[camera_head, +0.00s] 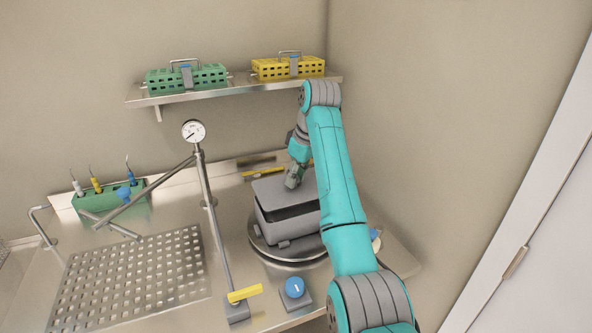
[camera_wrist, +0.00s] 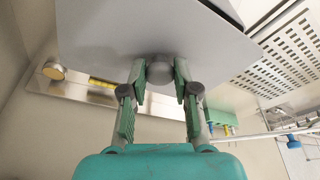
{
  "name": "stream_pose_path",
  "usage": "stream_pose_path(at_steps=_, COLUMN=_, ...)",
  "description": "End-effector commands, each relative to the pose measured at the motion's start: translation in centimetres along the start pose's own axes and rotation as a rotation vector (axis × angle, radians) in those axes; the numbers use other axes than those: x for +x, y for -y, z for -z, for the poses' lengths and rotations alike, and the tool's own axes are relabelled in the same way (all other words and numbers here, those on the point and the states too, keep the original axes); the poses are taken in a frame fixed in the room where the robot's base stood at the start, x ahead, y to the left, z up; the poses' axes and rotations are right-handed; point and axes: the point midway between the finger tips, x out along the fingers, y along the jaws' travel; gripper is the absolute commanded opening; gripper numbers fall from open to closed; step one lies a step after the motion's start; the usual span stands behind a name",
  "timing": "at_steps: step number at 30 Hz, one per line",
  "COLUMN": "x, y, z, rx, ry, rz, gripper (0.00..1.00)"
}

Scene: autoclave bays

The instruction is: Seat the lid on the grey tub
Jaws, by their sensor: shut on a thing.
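The grey tub (camera_head: 285,229) stands on a round steel plate (camera_head: 264,246) at the middle right of the bench in the head view. The flat grey lid (camera_head: 269,189) is above the tub's opening, with a dark band showing between them at the front. It looks tilted against the rim; whether any edge touches is unclear. My gripper (camera_head: 292,182) is at the lid's top. In the wrist view, my gripper (camera_wrist: 159,72) is shut on the lid's round knob (camera_wrist: 160,71), and the lid (camera_wrist: 150,28) fills the upper middle. The tub is hidden there behind the lid.
A shelf (camera_head: 232,92) with a green basket (camera_head: 187,78) and a yellow basket (camera_head: 288,68) hangs behind. A gauge post (camera_head: 205,185) stands left of the tub. A yellow-handled valve (camera_head: 244,293) and a blue knob (camera_head: 294,287) are in front. A perforated plate (camera_head: 130,278) lies left.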

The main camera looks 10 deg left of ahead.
Motion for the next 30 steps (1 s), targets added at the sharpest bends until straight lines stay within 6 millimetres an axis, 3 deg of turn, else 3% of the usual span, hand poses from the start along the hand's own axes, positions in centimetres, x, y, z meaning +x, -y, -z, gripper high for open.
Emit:
stream_pose_path(at_steps=15, x=3.2, y=0.0, z=-0.9, rx=0.0, ry=0.0, rz=0.0, gripper=0.0)
stream_pose_path(at_steps=30, x=3.7, y=0.0, z=-1.0, rx=0.0, ry=-0.001, rz=-0.001, gripper=0.0)
